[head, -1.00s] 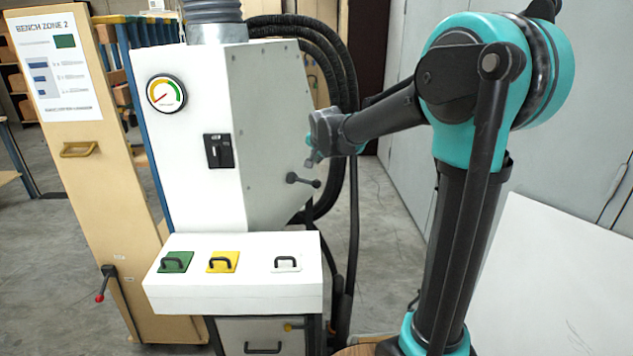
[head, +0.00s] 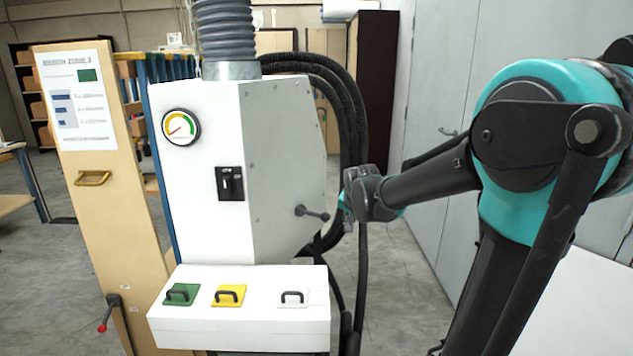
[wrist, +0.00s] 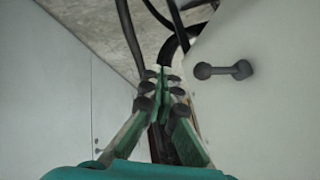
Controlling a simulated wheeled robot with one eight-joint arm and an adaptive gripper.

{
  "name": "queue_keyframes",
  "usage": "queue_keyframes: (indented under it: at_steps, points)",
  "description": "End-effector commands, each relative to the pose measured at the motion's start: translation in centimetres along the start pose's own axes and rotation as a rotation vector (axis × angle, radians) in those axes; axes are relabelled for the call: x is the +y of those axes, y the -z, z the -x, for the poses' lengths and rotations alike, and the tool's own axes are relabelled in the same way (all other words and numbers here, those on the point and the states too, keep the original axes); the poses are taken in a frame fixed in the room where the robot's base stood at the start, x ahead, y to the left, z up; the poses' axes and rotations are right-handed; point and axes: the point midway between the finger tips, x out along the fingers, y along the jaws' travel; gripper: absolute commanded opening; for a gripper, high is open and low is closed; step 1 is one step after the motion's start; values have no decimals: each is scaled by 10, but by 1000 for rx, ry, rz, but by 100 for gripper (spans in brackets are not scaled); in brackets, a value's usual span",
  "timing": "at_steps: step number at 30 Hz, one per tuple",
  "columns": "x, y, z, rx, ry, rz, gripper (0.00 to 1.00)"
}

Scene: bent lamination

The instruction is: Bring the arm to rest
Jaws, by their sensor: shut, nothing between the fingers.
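My arm (head: 430,185) reaches in from the right of the head view, with a teal and black elbow. Its wrist end (head: 368,195) is in the air to the right of the white machine, close to its dark lever. In the wrist view my gripper (wrist: 163,75) has its green and black fingers together, with nothing seen between them. The dark lever (wrist: 223,70) on the machine's grey side is to the right of the fingers, apart from them. The same lever also shows in the head view (head: 312,213).
The white machine (head: 285,160) stands left of my arm, with a gauge (head: 181,127) and a box with green, yellow and white handled lids (head: 240,325). Black hoses (head: 345,110) run behind it. Grey cabinets (head: 440,80) stand at the right. Some floor is clear between.

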Motion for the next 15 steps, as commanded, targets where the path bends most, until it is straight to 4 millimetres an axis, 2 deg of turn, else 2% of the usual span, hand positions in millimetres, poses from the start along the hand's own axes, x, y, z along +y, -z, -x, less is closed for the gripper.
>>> queue_keyframes:
  at_steps: [1, 6, 10, 12, 15]
  points:
    - [31, -22, 6, -23, -24, 43, 0]
    - [118, -100, 24, -123, -80, 225, 0]
    - [169, -159, 37, -200, -97, 346, 0]
    - [188, -184, 42, -233, -97, 399, 0]
    - [206, -211, 48, -267, -95, 453, 0]
